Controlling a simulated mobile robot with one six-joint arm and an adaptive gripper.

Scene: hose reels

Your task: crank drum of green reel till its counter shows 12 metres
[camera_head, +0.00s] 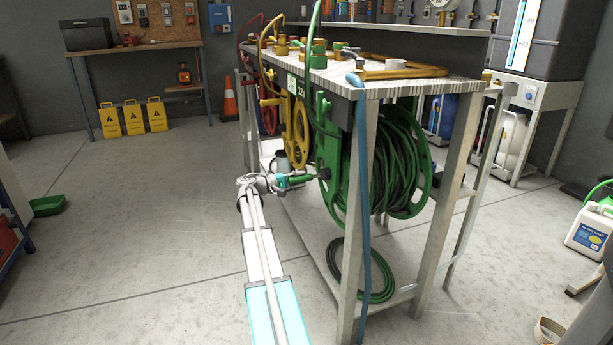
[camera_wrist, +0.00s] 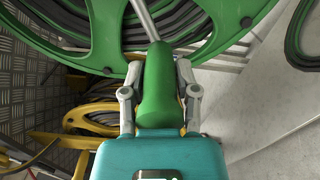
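The green reel (camera_head: 333,165) hangs under the near end of the bench, with dark green hose wound on its drum. Its green crank handle (camera_head: 301,178) points out to the left, toward my gripper (camera_head: 284,181). In the wrist view the handle (camera_wrist: 158,85) lies lengthwise between the two fingers of my gripper (camera_wrist: 159,75), which look closed on its sides. A metal crank arm runs from the handle toward the green rim. A small display (camera_head: 301,92) beside the reels seems to begin with 32; its last digits and which reel it belongs to are unclear.
A yellow reel (camera_head: 301,135) and a red reel (camera_head: 269,120) hang farther along the bench (camera_head: 400,88). A blue hose (camera_head: 363,220) hangs down the near leg. A hose coil (camera_head: 380,290) lies on the lower shelf.

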